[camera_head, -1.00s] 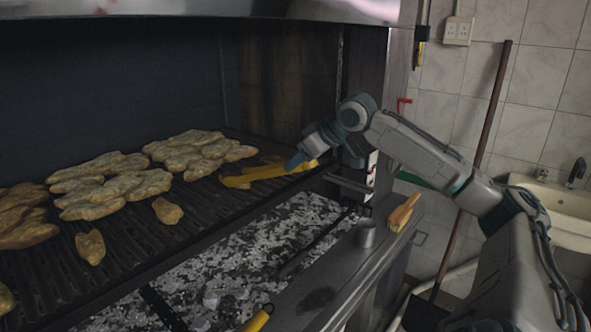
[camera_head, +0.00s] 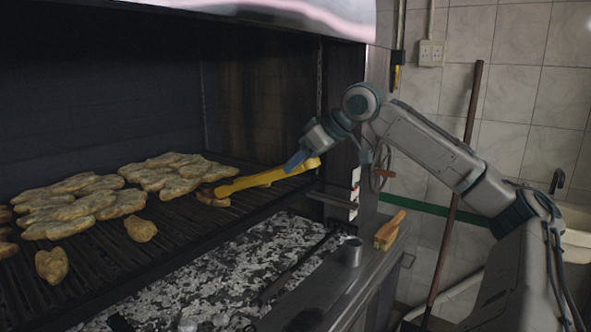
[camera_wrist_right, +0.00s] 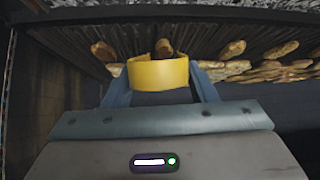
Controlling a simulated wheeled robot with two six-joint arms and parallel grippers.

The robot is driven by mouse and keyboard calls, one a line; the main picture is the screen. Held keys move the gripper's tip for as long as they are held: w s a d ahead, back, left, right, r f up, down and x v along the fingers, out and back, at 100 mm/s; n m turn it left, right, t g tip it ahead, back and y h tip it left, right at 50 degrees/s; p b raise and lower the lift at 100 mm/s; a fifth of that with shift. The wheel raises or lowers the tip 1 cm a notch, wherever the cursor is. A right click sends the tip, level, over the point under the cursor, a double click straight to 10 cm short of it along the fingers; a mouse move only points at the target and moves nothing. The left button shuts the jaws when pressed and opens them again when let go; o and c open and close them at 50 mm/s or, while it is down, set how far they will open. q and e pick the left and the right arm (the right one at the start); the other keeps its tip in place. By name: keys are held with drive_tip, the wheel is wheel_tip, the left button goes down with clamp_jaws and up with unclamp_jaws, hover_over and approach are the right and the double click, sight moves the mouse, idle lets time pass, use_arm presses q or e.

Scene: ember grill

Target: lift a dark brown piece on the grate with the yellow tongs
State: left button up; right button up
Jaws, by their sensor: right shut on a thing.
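The yellow tongs (camera_head: 262,178) reach from right to left over the grate (camera_head: 180,232). My right gripper (camera_head: 301,162) is shut on the handle end of the tongs. In the right wrist view the tongs show as a yellow band (camera_wrist_right: 158,74) between my fingers (camera_wrist_right: 160,88). A dark brown piece (camera_head: 211,199) is at the tongs' far tips, just below and left of them. I cannot tell whether the tips grip it or whether it is clear of the bars. A brown piece (camera_wrist_right: 164,47) shows just beyond the yellow band. My left gripper is not in view.
Many light golden pieces (camera_head: 75,206) cover the grate's left and back, with loose ones (camera_head: 141,229) nearer the front. A coal bed (camera_head: 240,265) lies below. A metal cup (camera_head: 351,252) and wooden brush (camera_head: 389,231) stand on the front ledge. The hood (camera_head: 290,12) overhangs the grate.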

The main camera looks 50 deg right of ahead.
drive_tip(key=v, duration=0.7)
drive_tip(key=shift+w+a+r, duration=0.1)
drive_tip(key=shift+a+r, duration=0.05)
drive_tip(key=shift+r, duration=0.25)
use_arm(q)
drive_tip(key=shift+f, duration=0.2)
